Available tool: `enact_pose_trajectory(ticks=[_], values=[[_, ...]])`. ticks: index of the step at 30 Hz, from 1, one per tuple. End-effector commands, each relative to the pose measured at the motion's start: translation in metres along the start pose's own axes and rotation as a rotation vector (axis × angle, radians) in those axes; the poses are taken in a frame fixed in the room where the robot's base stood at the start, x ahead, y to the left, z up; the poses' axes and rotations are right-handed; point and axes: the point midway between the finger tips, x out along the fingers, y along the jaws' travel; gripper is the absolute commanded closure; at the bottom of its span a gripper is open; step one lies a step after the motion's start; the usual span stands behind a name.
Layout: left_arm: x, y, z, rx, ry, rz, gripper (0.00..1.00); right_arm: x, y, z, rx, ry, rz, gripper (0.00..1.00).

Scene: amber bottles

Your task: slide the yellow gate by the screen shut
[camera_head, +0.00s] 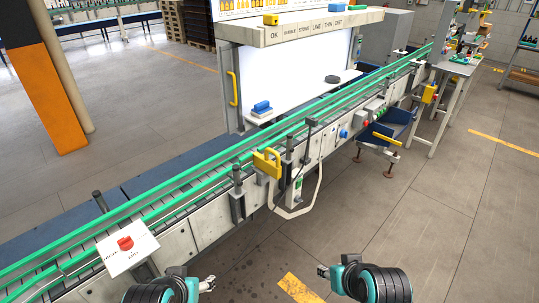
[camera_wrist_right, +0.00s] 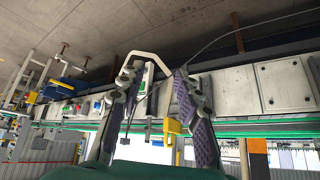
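The yellow gate (camera_head: 267,162) is a blocky yellow piece on the near rail of the conveyor, in front of the white lit screen (camera_head: 295,80). It also seems to show in the right wrist view as a yellow piece (camera_wrist_right: 172,130), seen between the fingers. My right gripper (camera_head: 323,272) is near the bottom of the head view, over the floor and well short of the gate. Its two fingers stand apart and empty in the right wrist view (camera_wrist_right: 156,75). My left gripper (camera_head: 208,284) is in front of the conveyor, small and partly hidden; its opening is unclear.
The conveyor (camera_head: 180,190) with green rails runs diagonally across. A blue bin (camera_head: 385,130) juts out to the right. The floor in front is clear.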

Motion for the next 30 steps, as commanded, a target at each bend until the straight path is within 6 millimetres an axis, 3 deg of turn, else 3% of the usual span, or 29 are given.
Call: enact_pose_trajectory(ticks=[9, 14, 18, 24, 30], values=[[0.004, 0.0, 0.003, 0.0, 0.0, 0.0, 0.41, 0.045, -0.064, -0.13, -0.104, 0.139, -0.362, 0.66], [0.006, 0.0, 0.004, 0.0, 0.0, 0.0, 0.41, 0.076, -0.082, -0.198, -0.152, 0.287, -0.522, 0.66], [0.007, 0.0, 0.005, 0.0, 0.0, 0.0, 0.41, 0.105, -0.086, -0.251, -0.184, 0.45, -0.629, 0.66], [0.009, 0.0, 0.006, 0.0, 0.0, 0.0, 0.41, 0.141, -0.075, -0.303, -0.206, 0.679, -0.712, 0.66], [0.009, 0.0, 0.007, 0.0, 0.0, 0.0, 0.41, 0.157, -0.065, -0.321, -0.212, 0.798, -0.731, 0.66]])
